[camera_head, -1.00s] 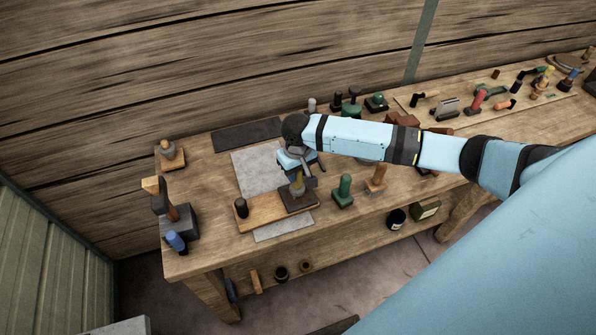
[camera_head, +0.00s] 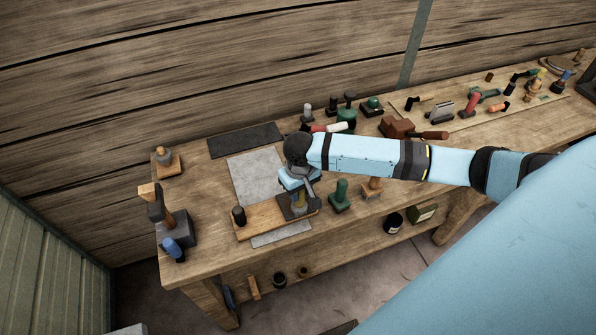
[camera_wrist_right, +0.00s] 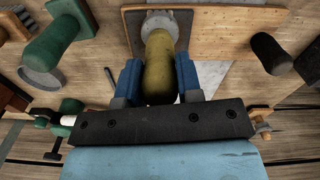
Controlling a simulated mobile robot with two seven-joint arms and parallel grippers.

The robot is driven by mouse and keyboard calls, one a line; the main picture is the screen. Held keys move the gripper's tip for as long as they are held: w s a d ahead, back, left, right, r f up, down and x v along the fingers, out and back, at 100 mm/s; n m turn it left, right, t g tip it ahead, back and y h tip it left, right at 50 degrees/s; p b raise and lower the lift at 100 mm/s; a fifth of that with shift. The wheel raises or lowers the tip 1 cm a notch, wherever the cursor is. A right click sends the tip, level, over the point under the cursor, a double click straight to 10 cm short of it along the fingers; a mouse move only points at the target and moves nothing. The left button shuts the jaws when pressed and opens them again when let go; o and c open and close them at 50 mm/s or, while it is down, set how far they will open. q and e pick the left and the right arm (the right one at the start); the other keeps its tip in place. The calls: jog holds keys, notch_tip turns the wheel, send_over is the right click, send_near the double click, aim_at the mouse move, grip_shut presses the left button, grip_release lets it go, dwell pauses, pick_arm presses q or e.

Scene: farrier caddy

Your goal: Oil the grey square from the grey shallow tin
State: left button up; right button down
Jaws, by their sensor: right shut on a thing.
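My right gripper (camera_head: 298,190) is over the right end of a wooden board (camera_head: 262,221) on the bench. In the right wrist view its blue fingers (camera_wrist_right: 160,82) are shut on an olive-yellow handle (camera_wrist_right: 160,72). The handle has a round grey base (camera_wrist_right: 160,22), which sits at the dark square (camera_head: 310,211) on the board; whether it touches is hidden. A flat grey sheet (camera_head: 256,176) lies behind the board. I cannot tell which thing is the grey shallow tin. My left gripper is not in view.
A dark stubby peg (camera_head: 239,216) stands on the board's left end. A green-handled tool (camera_head: 341,195) and an orange-brown one (camera_head: 373,187) stand to the right. A hammer and anvil-like block (camera_head: 178,228) are at the left edge. A dark mat (camera_head: 245,139) lies behind.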

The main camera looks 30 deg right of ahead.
jog(key=shift+s, duration=0.1)
jog(key=shift+r, duration=0.75)
jog(key=shift+r, duration=2.5)
jog(key=shift+a, duration=0.1)
